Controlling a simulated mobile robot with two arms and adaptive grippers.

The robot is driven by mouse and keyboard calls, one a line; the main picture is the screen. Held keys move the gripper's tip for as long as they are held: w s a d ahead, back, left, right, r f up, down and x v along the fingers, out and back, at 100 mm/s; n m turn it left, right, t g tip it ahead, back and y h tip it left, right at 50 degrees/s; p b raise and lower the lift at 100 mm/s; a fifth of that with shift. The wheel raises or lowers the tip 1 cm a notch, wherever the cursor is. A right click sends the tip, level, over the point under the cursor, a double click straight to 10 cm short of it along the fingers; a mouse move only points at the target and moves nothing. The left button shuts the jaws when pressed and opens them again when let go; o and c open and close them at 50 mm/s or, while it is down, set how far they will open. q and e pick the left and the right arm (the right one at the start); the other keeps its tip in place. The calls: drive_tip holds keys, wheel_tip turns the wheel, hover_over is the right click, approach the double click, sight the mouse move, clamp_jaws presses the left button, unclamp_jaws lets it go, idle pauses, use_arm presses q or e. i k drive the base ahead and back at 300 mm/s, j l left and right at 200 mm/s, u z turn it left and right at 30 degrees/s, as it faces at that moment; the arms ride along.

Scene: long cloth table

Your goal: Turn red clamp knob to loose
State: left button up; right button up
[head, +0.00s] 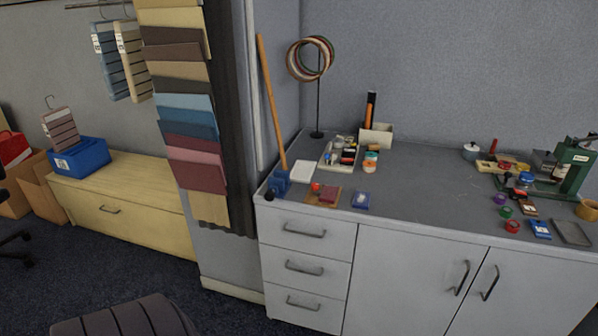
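Neither of my grippers shows in the head view. Several small red items lie on the grey counter (420,185), and I cannot tell for sure which is the red clamp knob. A small red round piece (315,187) is at the left end, near a blue clamp-like block (280,184) at the foot of a leaning wooden pole (269,95). Beside it is a brown board with a red patch (329,195). A red round piece (512,226) lies near the right front edge. Whether any knob is tight or loose is too small to tell.
A tray of small items (340,155) and a ring stand (318,95) stand at the back left of the counter. A green machine (572,165) stands at the right. The counter's middle is clear. A dark ribbed seat (125,318) is at the bottom left.

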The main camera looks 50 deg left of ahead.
sight(316, 192)
drive_tip(key=u, duration=1.4)
